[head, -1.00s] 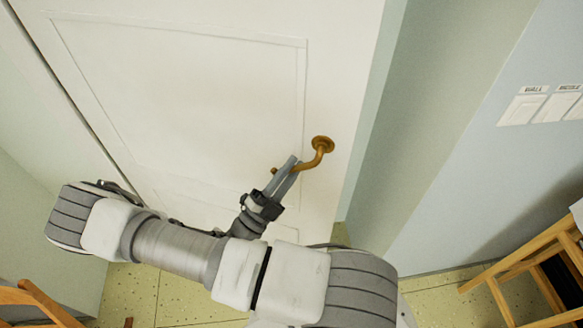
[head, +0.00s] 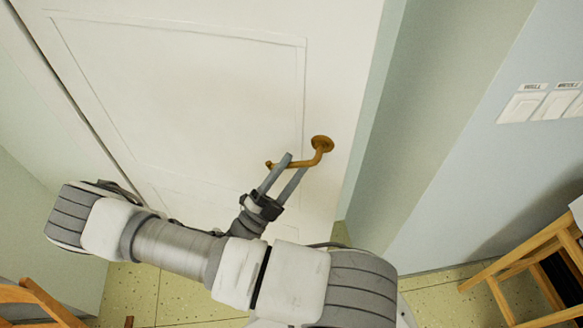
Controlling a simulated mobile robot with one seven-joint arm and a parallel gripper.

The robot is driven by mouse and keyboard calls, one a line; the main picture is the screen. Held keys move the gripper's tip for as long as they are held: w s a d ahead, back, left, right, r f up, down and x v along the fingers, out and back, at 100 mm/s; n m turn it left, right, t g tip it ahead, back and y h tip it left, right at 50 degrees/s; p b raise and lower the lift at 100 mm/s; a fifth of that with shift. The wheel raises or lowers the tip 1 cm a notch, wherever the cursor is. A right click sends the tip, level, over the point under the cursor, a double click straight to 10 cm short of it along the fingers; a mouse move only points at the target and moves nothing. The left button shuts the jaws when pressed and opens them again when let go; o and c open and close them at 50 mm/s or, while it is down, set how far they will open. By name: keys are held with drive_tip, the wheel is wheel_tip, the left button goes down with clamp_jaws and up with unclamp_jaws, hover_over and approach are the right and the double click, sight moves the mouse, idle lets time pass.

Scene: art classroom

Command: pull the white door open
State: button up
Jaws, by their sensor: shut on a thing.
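The white door (head: 190,95) fills the upper left and middle of the head view. It has a raised panel outline, and no clear opening shows along its right edge. A brass lever handle (head: 321,144) is mounted near that edge, its bar pointing left. My gripper (head: 293,164) reaches up from below and is shut on the lever's bar, with one finger passing in front of the bar and the other ending at its lower side. The fingers stand somewhat apart. The bar's free end sticks out to the left of the fingers.
A pale wall with white switch plates (head: 522,106) is at the right. A wooden stool (head: 528,262) stands at the lower right, and part of a wooden chair (head: 38,300) shows at the lower left. Speckled yellow floor (head: 185,297) lies below the door.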

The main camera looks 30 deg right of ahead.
drive_tip(key=b+v, duration=0.3)
drive_tip(key=v, duration=1.4)
drive_tip(key=shift+b, duration=0.3)
drive_tip(key=shift+f, duration=0.1)
drive_tip(key=shift+c, duration=0.3)
